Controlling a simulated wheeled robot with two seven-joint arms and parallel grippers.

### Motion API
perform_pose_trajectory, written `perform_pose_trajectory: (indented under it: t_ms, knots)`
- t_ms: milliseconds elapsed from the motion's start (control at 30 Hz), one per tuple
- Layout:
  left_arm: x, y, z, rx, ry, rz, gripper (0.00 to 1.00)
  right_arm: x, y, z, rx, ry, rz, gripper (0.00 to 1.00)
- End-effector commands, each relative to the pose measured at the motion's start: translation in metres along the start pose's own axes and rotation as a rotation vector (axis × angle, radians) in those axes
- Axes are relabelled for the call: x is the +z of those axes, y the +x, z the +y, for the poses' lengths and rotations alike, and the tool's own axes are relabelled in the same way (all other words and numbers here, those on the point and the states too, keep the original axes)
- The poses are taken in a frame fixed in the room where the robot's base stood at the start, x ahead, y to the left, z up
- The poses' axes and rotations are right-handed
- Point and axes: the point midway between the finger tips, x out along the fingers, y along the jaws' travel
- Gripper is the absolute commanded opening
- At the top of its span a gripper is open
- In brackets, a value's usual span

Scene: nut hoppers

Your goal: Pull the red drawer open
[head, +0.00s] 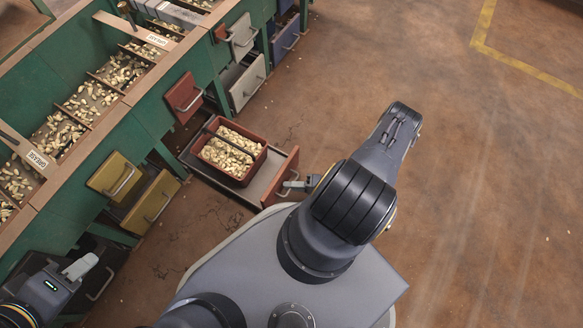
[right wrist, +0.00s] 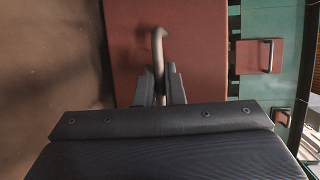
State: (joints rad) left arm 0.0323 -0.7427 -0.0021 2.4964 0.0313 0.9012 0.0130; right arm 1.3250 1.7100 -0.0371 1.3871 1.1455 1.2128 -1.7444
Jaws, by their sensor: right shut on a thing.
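The red drawer (head: 283,176) stands out from the green bench in the head view, low down. Its red front (right wrist: 195,75) fills the middle of the right wrist view. A red bin of nuts (head: 243,177) sits in the drawer. My right gripper (head: 292,184) is at the drawer front, partly hidden by my arm. In the right wrist view its fingers (right wrist: 159,88) are shut on the drawer's metal handle (right wrist: 158,45). My left gripper (head: 80,267) is at the lower left, away from the red drawer; its finger gap is unclear.
A second red drawer front (head: 182,98) is above on the bench. Yellow drawers (head: 116,177) are to the left, grey ones (head: 247,82) and a blue one (head: 286,38) beyond. Nut hoppers (head: 96,92) line the bench top. The floor (head: 480,180) at right is clear.

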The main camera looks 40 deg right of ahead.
Motion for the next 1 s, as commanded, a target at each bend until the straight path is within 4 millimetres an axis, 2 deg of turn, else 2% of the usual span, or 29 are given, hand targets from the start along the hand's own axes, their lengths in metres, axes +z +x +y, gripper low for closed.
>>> perform_pose_trajectory:
  t_ms: [133,167,200,533,900,1000]
  knots:
    - [0.000,0.000,0.000,0.000,0.000,0.000,0.36,-0.002,-0.001,0.001,0.004,-0.003,0.004,0.00]
    - [0.000,0.000,0.000,0.000,0.000,0.000,0.36,-0.002,-0.001,0.001,0.004,-0.003,0.004,0.13]
    - [0.000,0.000,0.000,0.000,0.000,0.000,0.36,-0.002,-0.001,0.001,0.004,-0.003,0.003,0.17]
    - [-0.001,-0.001,0.001,0.000,0.000,0.000,0.36,-0.001,-0.005,0.000,0.003,-0.002,0.003,0.17]
    - [-0.006,-0.012,0.005,0.000,0.000,0.000,0.36,-0.002,-0.063,-0.001,0.004,-0.003,0.005,0.17]
    - [-0.007,-0.013,0.006,0.000,0.000,0.000,0.36,-0.002,-0.074,0.000,0.005,-0.003,0.005,0.17]
